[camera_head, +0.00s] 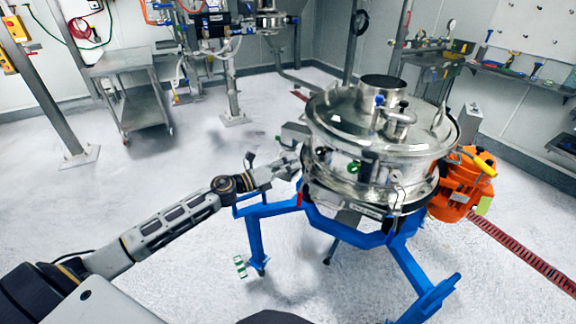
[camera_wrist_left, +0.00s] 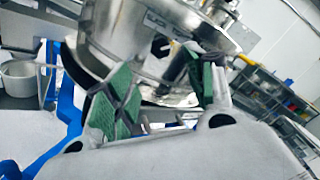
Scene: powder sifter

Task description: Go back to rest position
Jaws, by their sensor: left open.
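The powder sifter (camera_head: 385,120) is a round, shiny steel vessel with a domed lid, standing on a blue frame (camera_head: 345,232). My left arm reaches in from the lower left. Its gripper (camera_head: 290,165) is at the sifter's left side, close to the steel wall. In the left wrist view, the left gripper's green-padded fingers (camera_wrist_left: 160,92) are apart, with no object clearly held between them. The sifter's steel body (camera_wrist_left: 130,45) shows just beyond them. I cannot tell whether the fingertips touch it. My right gripper is not in view.
An orange motor (camera_head: 460,190) sits at the sifter's right. A grey cart (camera_head: 128,65) stands at the back left beside a metal post (camera_head: 50,95). A shelf (camera_head: 520,76) with small items is on the right wall. The floor left of the sifter is open.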

